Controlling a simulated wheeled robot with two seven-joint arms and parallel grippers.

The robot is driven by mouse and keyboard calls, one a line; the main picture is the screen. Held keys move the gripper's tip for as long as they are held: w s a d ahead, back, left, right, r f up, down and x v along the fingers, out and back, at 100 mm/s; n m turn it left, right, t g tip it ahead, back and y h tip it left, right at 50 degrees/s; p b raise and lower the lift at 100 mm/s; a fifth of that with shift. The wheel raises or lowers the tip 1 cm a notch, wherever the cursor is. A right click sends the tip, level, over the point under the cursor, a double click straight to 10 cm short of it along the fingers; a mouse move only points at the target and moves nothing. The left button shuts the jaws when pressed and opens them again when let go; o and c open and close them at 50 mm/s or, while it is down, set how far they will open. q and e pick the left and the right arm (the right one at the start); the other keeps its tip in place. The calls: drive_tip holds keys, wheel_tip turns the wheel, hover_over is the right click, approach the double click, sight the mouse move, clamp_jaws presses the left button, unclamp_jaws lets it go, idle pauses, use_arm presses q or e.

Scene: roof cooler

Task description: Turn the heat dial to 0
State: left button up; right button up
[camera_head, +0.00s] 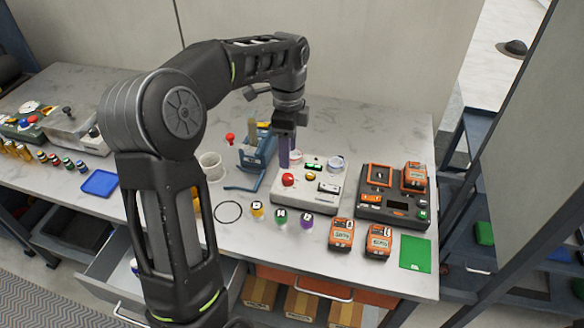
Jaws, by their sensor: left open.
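A pale control box (305,193) sits on the bench near the middle. It carries a red knob (288,180), a small green-lit display (313,164) and other small controls. A round pale part (335,163) shows at its back right. I cannot tell for certain which control is the heat dial, and no scale marks can be read. My left gripper (284,160) points down at the back left of the box, above and behind the red knob. It is open, its fingers seen nearly edge-on. Whether it touches the box cannot be told. My right gripper is out of view.
A dark charger station (394,207) with orange-and-black packs stands to the right. Loose orange packs (341,234), colored-cap jars (281,216) and a green mat (415,252) lie in front. A blue stand (257,157) and a white cup (211,166) are left of the box.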

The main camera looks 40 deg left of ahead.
sight(288, 176)
use_arm(q)
drive_tip(key=shift+s+d+f+p, duration=0.1)
drive_tip(key=shift+f+p, duration=0.5)
drive_tip(key=shift+f, duration=3.35)
clamp_jaws()
